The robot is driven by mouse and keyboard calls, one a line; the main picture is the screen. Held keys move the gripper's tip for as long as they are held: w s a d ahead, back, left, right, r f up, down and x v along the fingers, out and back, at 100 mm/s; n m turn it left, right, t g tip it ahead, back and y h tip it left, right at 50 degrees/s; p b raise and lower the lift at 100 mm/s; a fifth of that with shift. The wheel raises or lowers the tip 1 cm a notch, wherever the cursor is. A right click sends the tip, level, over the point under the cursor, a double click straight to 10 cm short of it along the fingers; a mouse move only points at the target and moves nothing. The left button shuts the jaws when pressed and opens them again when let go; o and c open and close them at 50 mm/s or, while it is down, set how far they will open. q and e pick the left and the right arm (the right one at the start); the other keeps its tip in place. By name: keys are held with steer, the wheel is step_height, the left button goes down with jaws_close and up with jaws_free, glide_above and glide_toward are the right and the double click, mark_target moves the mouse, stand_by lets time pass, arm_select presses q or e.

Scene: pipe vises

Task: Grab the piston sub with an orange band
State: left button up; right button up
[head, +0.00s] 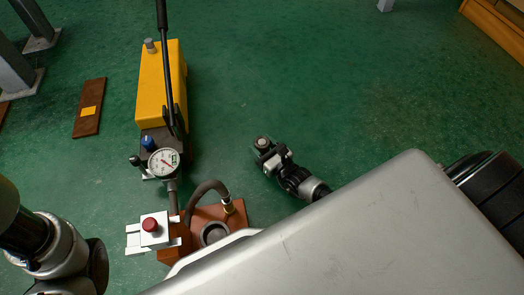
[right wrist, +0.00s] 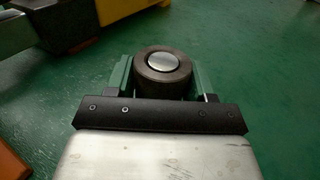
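A short dark cylinder with a bright silver round top (right wrist: 162,70) stands between the green-padded fingers of my right gripper (right wrist: 162,84) in the right wrist view. The fingers lie close against its two sides, and it looks gripped. In the head view the same cylinder (head: 262,142) shows small at the tip of my right gripper (head: 267,151), over the green floor. No orange band shows on it; its lower part is hidden by the gripper. Part of my left arm shows at the lower left of the head view, but its gripper is out of view.
A yellow hand pump (head: 160,85) with a black lever and a pressure gauge (head: 163,162) stands left of my right gripper. A hose (head: 206,186) runs to a red-brown base (head: 234,215) with a round hole. A brown board (head: 88,118) lies farther left. Open green floor spreads beyond.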

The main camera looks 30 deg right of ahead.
jaws_close()
stand_by(0.3)
steer(key=shift+w+r, duration=0.1)
steer(key=shift+r, duration=0.1)
